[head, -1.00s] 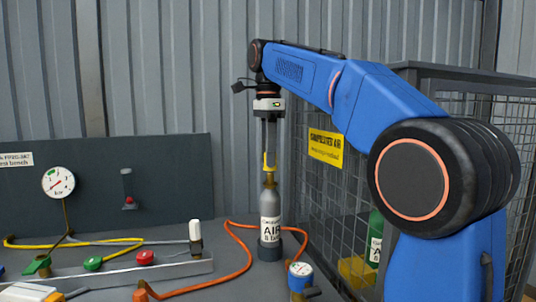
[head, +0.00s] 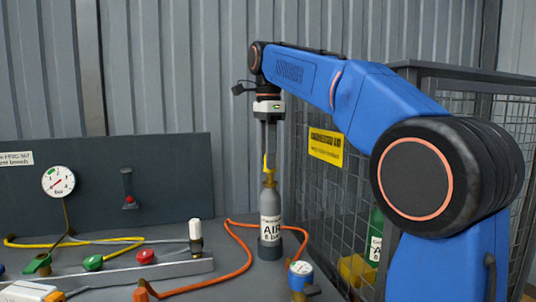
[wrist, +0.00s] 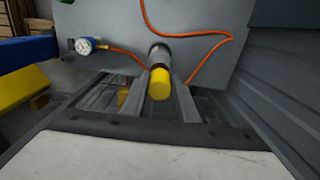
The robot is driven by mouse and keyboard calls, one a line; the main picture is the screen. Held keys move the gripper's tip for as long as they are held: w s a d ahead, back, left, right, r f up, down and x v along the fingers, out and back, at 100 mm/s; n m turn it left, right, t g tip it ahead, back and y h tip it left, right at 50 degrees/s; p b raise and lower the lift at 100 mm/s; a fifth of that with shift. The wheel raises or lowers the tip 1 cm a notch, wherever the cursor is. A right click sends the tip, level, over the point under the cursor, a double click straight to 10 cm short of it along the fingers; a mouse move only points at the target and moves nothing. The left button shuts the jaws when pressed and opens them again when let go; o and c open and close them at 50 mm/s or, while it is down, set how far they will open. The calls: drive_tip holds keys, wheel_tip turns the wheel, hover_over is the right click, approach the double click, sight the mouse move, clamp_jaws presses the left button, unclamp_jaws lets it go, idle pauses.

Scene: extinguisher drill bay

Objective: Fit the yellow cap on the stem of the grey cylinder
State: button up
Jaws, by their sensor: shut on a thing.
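The grey cylinder (head: 268,204) stands upright in a dark round holder on the bench, with a white AIR label. My gripper (head: 267,157) points straight down above it, shut on the yellow cap (head: 266,166). The cap is over the brassy stem at the cylinder's top, touching or very close to it; I cannot tell whether it is seated. In the wrist view the yellow cap (wrist: 160,84) sits between the two fingers and hides most of the stem. Part of the grey cylinder (wrist: 158,53) shows behind it.
An orange hose (head: 243,262) loops around the cylinder's base. A blue gauge (head: 300,270) stands just in front to the right. A mesh cage (head: 325,200) rises close on the right. A rail with coloured knobs (head: 140,272) lies to the left.

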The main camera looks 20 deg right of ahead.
sight(268, 171)
drive_tip(key=shift+f, duration=1.55)
idle(0.9)
drive_tip(key=o, duration=1.1)
drive_tip(key=shift+o, duration=0.2)
